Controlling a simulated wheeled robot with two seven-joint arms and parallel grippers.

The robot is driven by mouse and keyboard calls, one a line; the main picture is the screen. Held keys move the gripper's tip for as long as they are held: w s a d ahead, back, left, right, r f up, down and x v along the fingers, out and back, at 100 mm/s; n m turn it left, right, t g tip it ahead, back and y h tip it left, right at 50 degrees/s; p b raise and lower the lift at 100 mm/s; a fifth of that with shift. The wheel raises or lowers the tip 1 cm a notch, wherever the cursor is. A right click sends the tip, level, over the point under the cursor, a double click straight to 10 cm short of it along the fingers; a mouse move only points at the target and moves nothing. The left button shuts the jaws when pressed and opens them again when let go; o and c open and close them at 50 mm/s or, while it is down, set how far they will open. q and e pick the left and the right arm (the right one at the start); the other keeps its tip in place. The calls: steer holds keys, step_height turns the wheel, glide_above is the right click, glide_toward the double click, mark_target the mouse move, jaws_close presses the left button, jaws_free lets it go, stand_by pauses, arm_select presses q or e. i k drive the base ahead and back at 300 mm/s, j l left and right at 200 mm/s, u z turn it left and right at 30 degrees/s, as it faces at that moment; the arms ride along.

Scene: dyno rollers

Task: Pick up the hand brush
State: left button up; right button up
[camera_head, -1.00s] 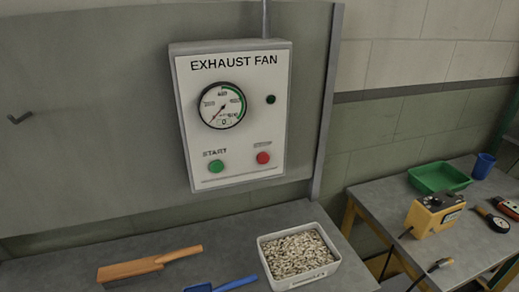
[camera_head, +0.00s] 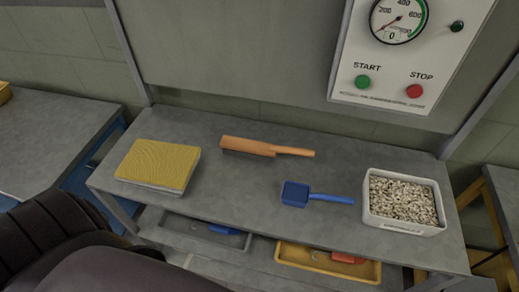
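The hand brush (camera_head: 266,147) is orange-brown with a wide head at the left and a handle pointing right. It lies on the grey bench top (camera_head: 230,190), near the back, and nothing touches it. Neither of my grippers shows in the head view. A dark, rounded shape fills the lower left corner and hides part of the floor and bench legs there.
Left of the brush lies a yellow-topped block (camera_head: 158,165). In front are a blue scoop (camera_head: 312,194) and a white tub of pale pellets (camera_head: 402,201). A control panel (camera_head: 408,60) hangs behind. Below are a yellow tray (camera_head: 328,262) and a grey tray (camera_head: 205,232).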

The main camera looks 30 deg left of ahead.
mark_target(232, 146)
steer(key=u, duration=5.1)
steer(key=k+z, duration=0.1)
steer(key=z, duration=3.75)
steer(key=k+l+z, duration=0.1)
steer(key=z, duration=0.15)
steer(key=k+l, duration=0.1)
steer(key=l, duration=0.2)
steer(key=k+l+z, duration=0.15)
steer(key=l, duration=0.5)
